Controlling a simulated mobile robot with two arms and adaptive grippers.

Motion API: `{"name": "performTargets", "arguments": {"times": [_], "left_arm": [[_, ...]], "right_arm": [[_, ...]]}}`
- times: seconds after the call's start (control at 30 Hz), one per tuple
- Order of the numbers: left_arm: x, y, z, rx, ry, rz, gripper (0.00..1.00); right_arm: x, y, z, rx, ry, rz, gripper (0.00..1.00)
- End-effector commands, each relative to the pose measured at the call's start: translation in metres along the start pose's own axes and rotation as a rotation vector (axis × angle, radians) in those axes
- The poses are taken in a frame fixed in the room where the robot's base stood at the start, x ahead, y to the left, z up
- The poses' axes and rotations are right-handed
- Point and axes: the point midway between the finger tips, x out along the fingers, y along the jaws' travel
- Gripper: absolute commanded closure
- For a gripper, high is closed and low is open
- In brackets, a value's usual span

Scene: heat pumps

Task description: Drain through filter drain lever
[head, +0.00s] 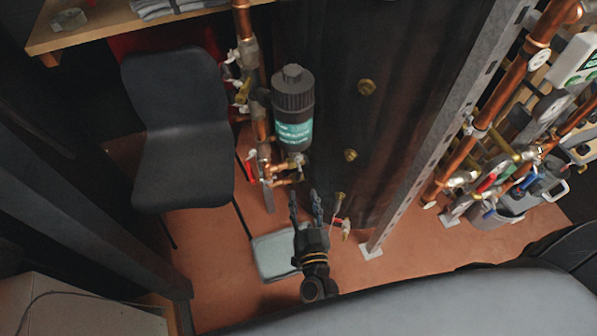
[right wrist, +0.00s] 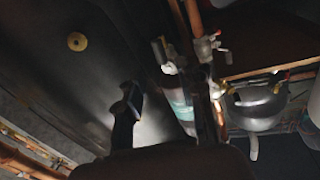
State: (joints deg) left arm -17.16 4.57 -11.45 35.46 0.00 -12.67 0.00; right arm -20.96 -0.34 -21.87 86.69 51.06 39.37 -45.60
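The filter (head: 293,108) is a dark canister with a ribbed cap and a teal label, standing upright on copper pipework left of a large dark cylinder. Brass and copper fittings (head: 290,168) sit under it, with a small red lever (head: 250,156) at their left. I cannot tell which part is the drain lever. My right gripper (head: 306,207) is below the filter, fingers pointing up the picture, apart and empty. In the right wrist view, a dark finger (right wrist: 126,116) is left of the teal-labelled filter (right wrist: 181,104), not visibly touching it. My left gripper is out of view.
The dark cylinder (head: 385,100) with brass ports stands right of the filter. A red-handled valve (head: 346,226) is close right of my gripper. A grey pad (head: 272,257) lies on the floor. A black chair (head: 180,130) stands left; a metal post (head: 440,135) is at right.

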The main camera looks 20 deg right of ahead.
Motion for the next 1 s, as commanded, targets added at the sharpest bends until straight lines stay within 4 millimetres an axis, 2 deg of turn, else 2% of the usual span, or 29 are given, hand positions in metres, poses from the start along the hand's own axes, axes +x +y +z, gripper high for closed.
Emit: {"name": "performTargets", "arguments": {"times": [0.03,0.2,0.4,0.6,0.83,1.0], "left_arm": [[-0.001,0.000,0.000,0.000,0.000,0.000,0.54],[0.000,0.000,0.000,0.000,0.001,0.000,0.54],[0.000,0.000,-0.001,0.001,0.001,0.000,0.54],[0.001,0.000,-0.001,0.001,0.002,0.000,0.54],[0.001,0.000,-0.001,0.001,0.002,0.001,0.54],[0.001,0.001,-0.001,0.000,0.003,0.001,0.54]], "right_arm": [[0.013,0.000,-0.001,0.000,0.004,-0.001,0.62],[0.047,0.000,-0.001,0.000,0.002,-0.002,0.62],[0.074,0.000,-0.001,0.000,0.002,-0.001,0.62],[0.083,0.000,-0.001,0.001,0.000,-0.001,0.62],[0.083,0.000,0.000,0.001,0.000,-0.001,0.62],[0.083,0.000,0.000,0.001,0.000,-0.001,0.97]]}}
